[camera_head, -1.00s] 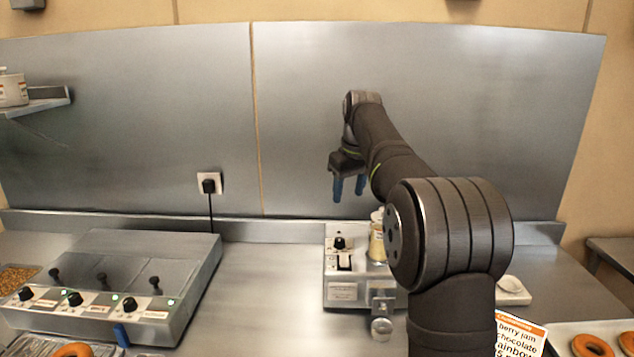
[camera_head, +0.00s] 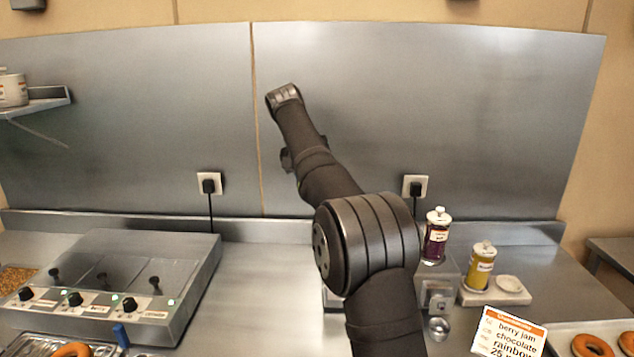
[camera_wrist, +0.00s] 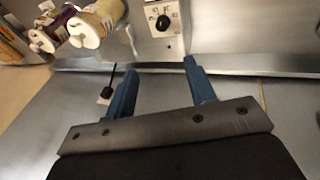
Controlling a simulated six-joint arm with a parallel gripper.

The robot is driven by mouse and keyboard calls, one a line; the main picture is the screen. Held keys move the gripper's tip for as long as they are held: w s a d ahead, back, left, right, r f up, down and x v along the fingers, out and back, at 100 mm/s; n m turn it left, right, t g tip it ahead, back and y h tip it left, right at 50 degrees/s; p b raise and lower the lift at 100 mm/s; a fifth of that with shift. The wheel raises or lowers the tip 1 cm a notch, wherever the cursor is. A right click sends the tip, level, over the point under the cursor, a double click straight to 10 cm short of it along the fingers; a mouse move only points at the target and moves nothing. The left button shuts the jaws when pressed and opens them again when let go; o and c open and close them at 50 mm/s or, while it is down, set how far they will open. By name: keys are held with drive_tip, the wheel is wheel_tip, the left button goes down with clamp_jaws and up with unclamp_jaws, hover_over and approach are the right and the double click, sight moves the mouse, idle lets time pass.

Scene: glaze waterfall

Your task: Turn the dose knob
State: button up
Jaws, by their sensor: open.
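In the wrist view a black dose knob (camera_wrist: 163,22) sits on a pale panel with dial markings, at the top middle, beyond my fingertips. My gripper (camera_wrist: 160,68) has two blue fingers, spread apart and empty, and they do not touch the knob. In the head view my arm hides the knob and most of the dispenser, whose steel right part (camera_head: 437,295) shows beside my arm. The gripper's fingers are also hidden there behind my arm.
A steel warmer (camera_head: 150,260) with several knobs and levers stands at left. A purple bottle (camera_head: 436,236) and a yellow bottle (camera_head: 481,266) stand right of my arm, with a menu card (camera_head: 508,335) in front. The counter between warmer and arm is clear.

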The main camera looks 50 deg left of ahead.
drive_tip(key=shift+c, duration=0.2)
drive_tip(key=s+d+f+n+t+y, duration=0.2)
drive_tip(key=s+f+n+t, duration=0.35)
drive_tip(key=n, duration=0.85)
drive_tip(key=s+d+f+n+t+y, duration=0.2)
drive_tip(key=s+d+f+n+t, duration=0.25)
drive_tip(key=n, duration=1.05)
drive_tip(key=shift+g, duration=0.4)
drive_tip(key=x, duration=0.6)
drive_tip(key=f+x, duration=0.1)
drive_tip(key=x, duration=0.5)
drive_tip(key=s+a+x, duration=0.1)
drive_tip(key=x, duration=0.5)
drive_tip(key=shift+f, duration=0.35)
drive_tip(key=c, duration=1)
